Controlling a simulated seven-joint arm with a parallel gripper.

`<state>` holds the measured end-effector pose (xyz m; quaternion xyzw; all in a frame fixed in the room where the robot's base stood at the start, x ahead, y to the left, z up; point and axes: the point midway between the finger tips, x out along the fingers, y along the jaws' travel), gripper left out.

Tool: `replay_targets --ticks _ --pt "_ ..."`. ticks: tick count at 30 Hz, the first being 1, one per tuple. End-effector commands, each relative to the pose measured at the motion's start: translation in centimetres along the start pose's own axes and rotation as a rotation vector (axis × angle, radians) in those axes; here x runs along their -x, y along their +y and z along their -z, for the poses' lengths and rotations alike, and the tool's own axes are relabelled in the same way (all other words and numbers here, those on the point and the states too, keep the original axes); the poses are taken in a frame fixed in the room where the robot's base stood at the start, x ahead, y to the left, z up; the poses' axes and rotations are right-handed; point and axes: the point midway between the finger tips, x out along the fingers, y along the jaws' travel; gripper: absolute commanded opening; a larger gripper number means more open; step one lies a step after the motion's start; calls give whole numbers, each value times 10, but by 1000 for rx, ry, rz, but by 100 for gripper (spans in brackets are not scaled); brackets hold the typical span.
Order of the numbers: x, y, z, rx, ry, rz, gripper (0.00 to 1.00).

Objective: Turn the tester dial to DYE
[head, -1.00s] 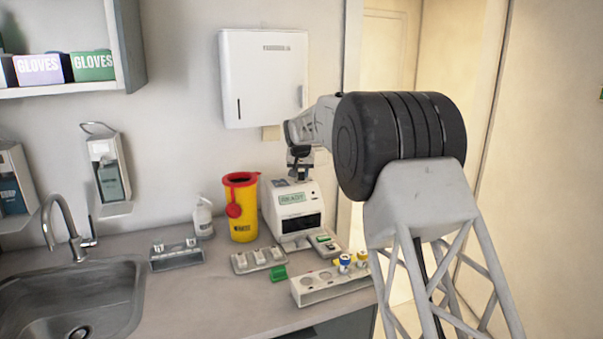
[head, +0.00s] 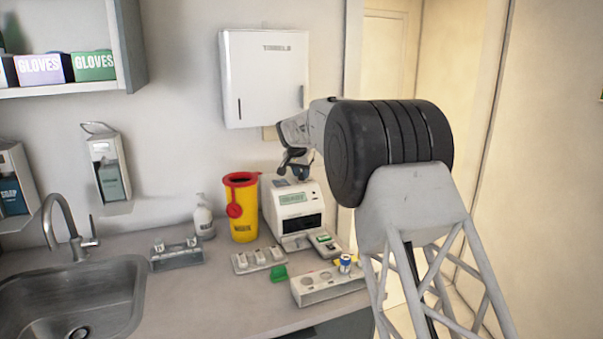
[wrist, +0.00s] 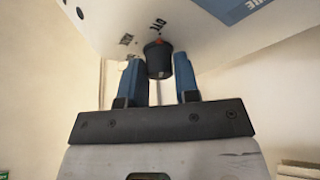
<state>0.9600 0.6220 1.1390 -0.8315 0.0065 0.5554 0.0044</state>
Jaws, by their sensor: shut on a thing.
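The tester (head: 297,212) is a white box on the counter with a small green screen and a dark slot in front. Its black round dial (wrist: 159,60) shows in the wrist view on a white face, with an orange mark and small labels beside it that I cannot read surely. My gripper (head: 294,167) is at the tester's top rear in the head view. In the wrist view its two blue fingers (wrist: 158,74) stand either side of the dial and are shut on it. The dial is hidden in the head view.
A yellow sharps bin (head: 242,220) with a red lid stands close left of the tester. A sink (head: 75,305) is at left.

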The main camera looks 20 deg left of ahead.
Motion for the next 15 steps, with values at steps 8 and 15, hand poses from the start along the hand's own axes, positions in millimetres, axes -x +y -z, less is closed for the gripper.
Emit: replay_targets --ticks 8,15 --pt "0 0 0 1 0 0 52" --pt "0 0 0 1 0 0 52"
